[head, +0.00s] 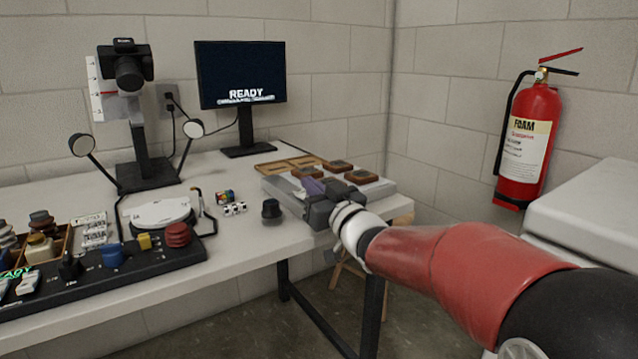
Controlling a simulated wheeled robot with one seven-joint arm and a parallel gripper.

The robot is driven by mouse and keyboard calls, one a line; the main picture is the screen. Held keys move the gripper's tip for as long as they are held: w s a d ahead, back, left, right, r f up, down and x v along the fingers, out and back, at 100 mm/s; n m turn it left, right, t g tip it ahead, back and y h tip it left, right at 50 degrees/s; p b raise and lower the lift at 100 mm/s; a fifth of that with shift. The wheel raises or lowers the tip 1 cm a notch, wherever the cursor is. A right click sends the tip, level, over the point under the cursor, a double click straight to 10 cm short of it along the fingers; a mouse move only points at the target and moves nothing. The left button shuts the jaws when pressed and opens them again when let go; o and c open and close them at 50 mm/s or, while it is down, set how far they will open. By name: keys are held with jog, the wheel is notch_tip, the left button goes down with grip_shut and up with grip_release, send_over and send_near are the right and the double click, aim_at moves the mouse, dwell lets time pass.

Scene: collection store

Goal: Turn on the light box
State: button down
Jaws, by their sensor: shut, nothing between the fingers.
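A flat pale grey box (382,192), which looks like the light box, lies at the right end of the white table. Several brown blocks stand on it, and its top shows no clear glow. My gripper (308,187) reaches in from the right and is shut and empty at the box's front left part. I cannot tell whether it touches the box. My gripper and wrist hide part of the box's front, and no switch on it can be made out.
A black knob (271,211) stands left of my gripper. A black control panel (150,262) with coloured knobs lies at the table's front left. A monitor (240,70) reading READY and a camera stand (148,172) are behind. A fire extinguisher (528,140) hangs at right.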

jog(key=shift+s+f, duration=0.1)
jog(key=shift+f, duration=0.65)
